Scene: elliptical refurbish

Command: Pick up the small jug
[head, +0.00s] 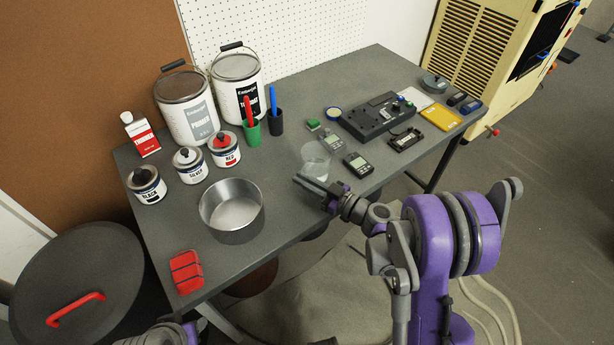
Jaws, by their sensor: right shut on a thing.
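The small jug (315,156) is a clear, see-through vessel near the front edge of the grey table, right of the metal pan. My right gripper (309,181) reaches in from the right at the jug's lower part, with its fingers pointing left. It is shut on the jug, and its fingers hide part of the lower wall. The jug looks upright; I cannot tell whether its base touches the table. Only a piece of my left arm shows at the bottom edge, and its gripper is out of the picture.
A metal pan (232,207) stands left of the jug. Two handheld meters (357,165) lie close on its right, with a black control box (377,115) behind. Green (251,132) and dark (276,122) pen cups and paint tins (225,150) stand behind left. A red block (186,272) lies front left.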

